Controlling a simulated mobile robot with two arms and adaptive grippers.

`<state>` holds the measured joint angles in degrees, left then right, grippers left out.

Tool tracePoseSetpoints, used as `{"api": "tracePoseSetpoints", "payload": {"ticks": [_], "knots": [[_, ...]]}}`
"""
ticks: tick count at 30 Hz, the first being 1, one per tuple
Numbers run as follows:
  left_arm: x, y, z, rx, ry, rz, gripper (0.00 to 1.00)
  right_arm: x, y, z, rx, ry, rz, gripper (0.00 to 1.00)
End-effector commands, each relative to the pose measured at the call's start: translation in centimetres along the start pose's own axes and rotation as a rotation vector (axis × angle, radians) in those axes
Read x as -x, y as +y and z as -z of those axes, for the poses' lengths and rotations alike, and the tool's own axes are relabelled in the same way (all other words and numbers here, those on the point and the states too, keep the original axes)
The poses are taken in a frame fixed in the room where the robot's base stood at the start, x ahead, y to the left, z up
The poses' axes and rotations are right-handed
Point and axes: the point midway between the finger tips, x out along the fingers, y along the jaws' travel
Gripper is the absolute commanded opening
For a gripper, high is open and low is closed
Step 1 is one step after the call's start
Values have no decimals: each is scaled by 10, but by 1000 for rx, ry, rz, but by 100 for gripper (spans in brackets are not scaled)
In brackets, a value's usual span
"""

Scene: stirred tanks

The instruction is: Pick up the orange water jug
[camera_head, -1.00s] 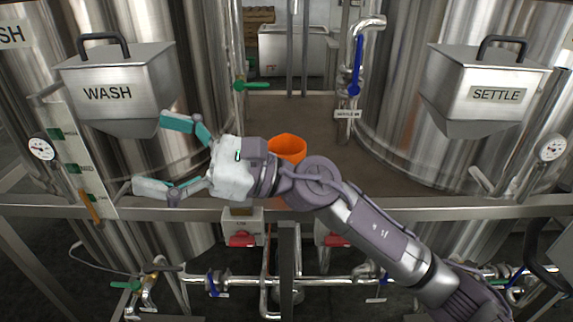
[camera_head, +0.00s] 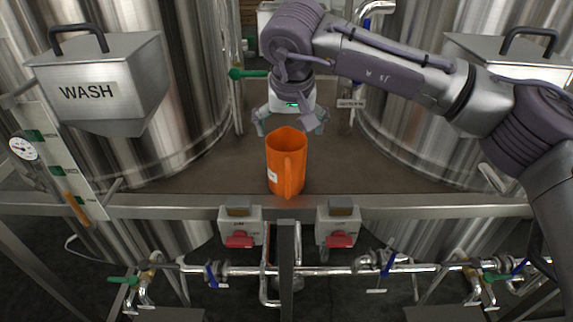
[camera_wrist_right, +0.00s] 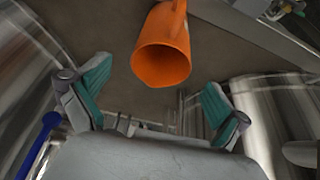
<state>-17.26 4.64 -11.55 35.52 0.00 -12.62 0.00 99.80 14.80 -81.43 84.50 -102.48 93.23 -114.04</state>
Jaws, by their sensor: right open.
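The orange water jug (camera_head: 287,164) stands upright on the brown platform between the two tanks, near its front edge. Its handle faces the front. My right gripper (camera_head: 291,125) is open and empty, just above and behind the jug, pointing down. In the right wrist view the jug (camera_wrist_right: 164,50) shows its open mouth, beyond and between the spread fingers of the right gripper (camera_wrist_right: 150,100). The fingers are apart from the jug. My left gripper is not in view.
The WASH hopper (camera_head: 103,85) on the left tank and the SETTLE hopper (camera_head: 510,62) on the right flank the platform (camera_head: 200,170). A metal rail (camera_head: 400,205) runs along the front edge. A green-handled valve (camera_head: 247,73) is left of the gripper.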

Motion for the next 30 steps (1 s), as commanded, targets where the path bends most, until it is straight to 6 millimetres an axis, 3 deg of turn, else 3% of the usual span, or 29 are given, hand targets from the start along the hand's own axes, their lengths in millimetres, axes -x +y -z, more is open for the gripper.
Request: {"api": "tracePoseSetpoints", "payload": {"ticks": [3, 11, 19, 28, 30], "knots": [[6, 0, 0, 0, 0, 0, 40, -18, 0, 0, -1, -3, 1, 100], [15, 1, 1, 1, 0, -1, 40, -37, -2, 2, -2, -3, 1, 100], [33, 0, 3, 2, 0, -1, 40, -75, -6, 3, -1, -3, 3, 100], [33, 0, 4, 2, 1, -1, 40, -82, -6, 3, -1, -1, 3, 100], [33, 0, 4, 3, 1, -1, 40, -82, -6, 3, -1, -1, 3, 90]]}}
